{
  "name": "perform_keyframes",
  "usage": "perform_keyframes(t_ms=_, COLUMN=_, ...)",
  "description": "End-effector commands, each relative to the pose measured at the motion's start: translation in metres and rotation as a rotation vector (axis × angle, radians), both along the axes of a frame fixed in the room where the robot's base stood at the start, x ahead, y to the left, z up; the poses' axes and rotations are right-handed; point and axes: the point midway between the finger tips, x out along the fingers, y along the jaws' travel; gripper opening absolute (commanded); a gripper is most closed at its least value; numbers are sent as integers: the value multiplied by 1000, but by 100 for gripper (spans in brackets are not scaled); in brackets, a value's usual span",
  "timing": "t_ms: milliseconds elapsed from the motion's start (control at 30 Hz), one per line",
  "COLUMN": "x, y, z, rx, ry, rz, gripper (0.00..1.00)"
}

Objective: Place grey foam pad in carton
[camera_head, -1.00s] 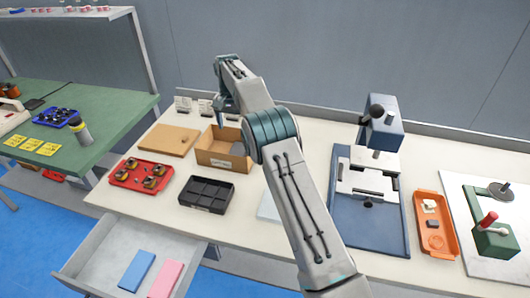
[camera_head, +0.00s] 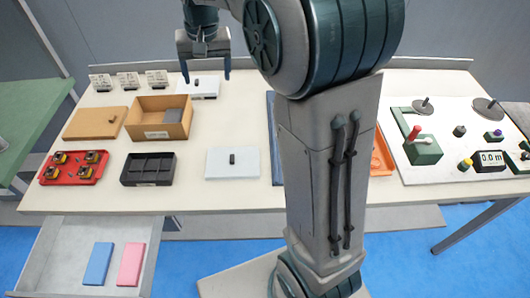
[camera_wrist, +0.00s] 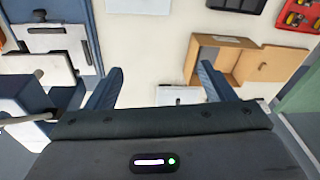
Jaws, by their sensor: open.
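The carton (camera_head: 158,132) is an open cardboard box at the back left of the table, with a label on its front. A grey piece (camera_head: 174,115), which looks like the grey foam pad, lies inside it at the right. The carton also shows in the wrist view (camera_wrist: 228,42), upper right. My gripper (camera_head: 206,78) is open, with nothing between its fingers, to the right of and beyond the carton in the head view. In the wrist view its two fingers (camera_wrist: 160,70) stand wide apart, clear of the carton.
A brown board (camera_head: 95,123) lies left of the carton. A black divided tray (camera_head: 148,169) and a red parts tray (camera_head: 73,168) are in front. White plates with black knobs (camera_head: 223,170) lie on the table. The open drawer holds blue (camera_head: 98,263) and pink (camera_head: 131,264) pads.

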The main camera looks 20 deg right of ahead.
Motion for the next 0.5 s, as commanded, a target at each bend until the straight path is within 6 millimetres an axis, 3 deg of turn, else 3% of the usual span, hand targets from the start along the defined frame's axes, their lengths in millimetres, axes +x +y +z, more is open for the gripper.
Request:
perform_keyframes(t_ms=33, x=-22, y=-7, z=4, rx=-2, ry=-14, rz=10, gripper=76)
perform_keyframes(t_ms=267, x=-113, y=-30, z=-3, rx=-21, ry=-60, rz=74, gripper=76)
perform_keyframes(t_ms=500, x=-200, y=-45, z=-33, rx=-54, ry=-101, rz=137, gripper=76)
